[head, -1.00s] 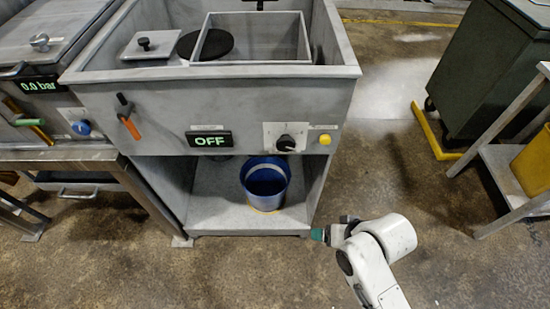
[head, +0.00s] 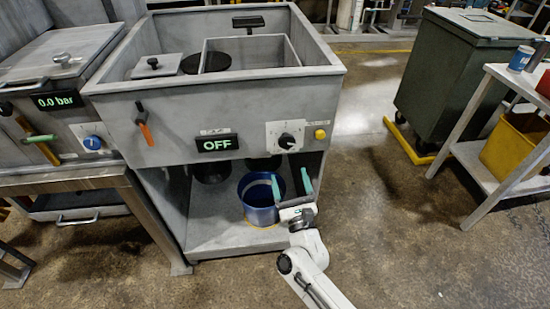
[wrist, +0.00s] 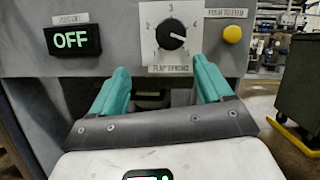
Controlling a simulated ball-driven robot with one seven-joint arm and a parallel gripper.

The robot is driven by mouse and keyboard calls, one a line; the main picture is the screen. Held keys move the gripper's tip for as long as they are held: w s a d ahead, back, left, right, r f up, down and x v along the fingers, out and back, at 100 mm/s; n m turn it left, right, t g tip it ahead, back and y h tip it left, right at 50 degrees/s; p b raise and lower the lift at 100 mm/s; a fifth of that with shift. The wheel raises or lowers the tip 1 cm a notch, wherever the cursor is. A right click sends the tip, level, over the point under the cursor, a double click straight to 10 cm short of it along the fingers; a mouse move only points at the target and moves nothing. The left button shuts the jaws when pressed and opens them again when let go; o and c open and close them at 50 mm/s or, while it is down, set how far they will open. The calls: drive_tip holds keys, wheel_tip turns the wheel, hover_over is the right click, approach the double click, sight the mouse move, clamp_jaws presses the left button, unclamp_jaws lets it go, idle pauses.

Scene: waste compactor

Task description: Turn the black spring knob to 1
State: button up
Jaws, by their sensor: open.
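The black knob (head: 287,140) sits on a white dial plate (head: 275,128) on the front of the grey compactor. In the wrist view the knob (wrist: 172,41) shows clearly, with its light pointer mark toward the right side of the dial. Numerals 2, 3 and 4 are readable around it; the 1 is not clear. My gripper (head: 290,176) has two teal fingers, spread apart with nothing between them. It is below the knob and in front of the machine, not touching it.
A yellow button (head: 320,134) is right of the dial and an OFF display (head: 217,143) is left of it. An orange-handled lever (head: 144,129) is further left. A blue bucket (head: 258,214) stands on the lower shelf behind my gripper.

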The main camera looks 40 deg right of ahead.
sight(287, 145)
drive_tip(key=w+d+r+m, duration=0.1)
drive_tip(key=w+d, duration=0.1)
drive_tip(key=w+d+r+m+h, duration=0.1)
drive_tip(key=w+d, duration=0.1)
drive_tip(key=w, duration=0.1)
drive_tip(key=w+d+r+m+h+p, duration=0.1)
drive_tip(key=w+r, duration=0.1)
drive_tip(key=shift+w+d+r+g, duration=0.1)
drive_tip(key=shift+w+d+g, duration=0.05)
drive_tip(key=shift+d+g, duration=0.2)
drive_tip(key=shift+c, duration=0.3)
drive_tip(key=c, duration=1)
drive_tip(key=shift+o, duration=0.2)
drive_tip(key=shift+n+b, duration=0.3)
drive_tip(key=shift+b, duration=0.05)
